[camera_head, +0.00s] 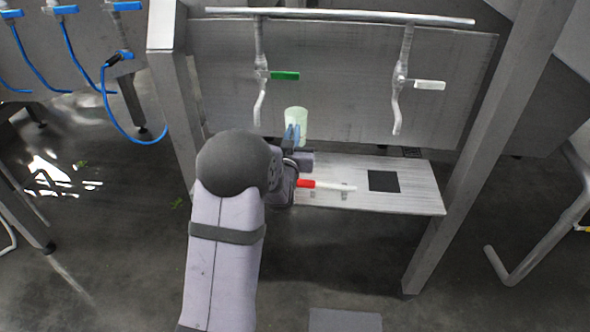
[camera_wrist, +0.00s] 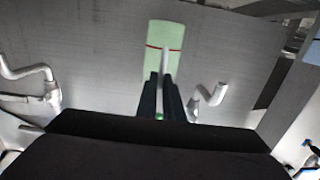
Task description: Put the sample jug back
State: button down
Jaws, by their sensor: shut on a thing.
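The sample jug (camera_head: 296,116) is pale green and translucent. My gripper (camera_head: 291,134) is shut on it and holds it up in front of the steel back panel, above the left part of the steel shelf (camera_head: 420,198). In the wrist view the jug (camera_wrist: 178,36) shows a red line around it and a pale upright strip, perhaps its handle, between my gripper's fingers (camera_wrist: 164,88). A dark square (camera_head: 384,181) lies bare on the right half of the shelf.
A green-handled tap (camera_head: 285,76) hangs left of centre, its spout close to the jug. A white-handled tap (camera_head: 428,85) hangs to the right. A white stick with a red end (camera_head: 330,186) lies on the shelf. Steel posts (camera_head: 445,190) flank the shelf.

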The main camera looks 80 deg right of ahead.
jog(key=shift+w+f+p, duration=0.15)
jog(key=shift+f+p, duration=0.8)
jog(key=shift+f, duration=4.3)
jog(key=shift+f, duration=0.2)
jog(key=c, duration=1.9)
grip_release()
jog(key=shift+r, duration=0.15)
jog(key=shift+r, duration=0.15)
jog(key=shift+a, duration=0.4)
jog(key=a+b, duration=0.3)
jog(key=a, duration=0.8)
jog(key=shift+a, duration=0.15)
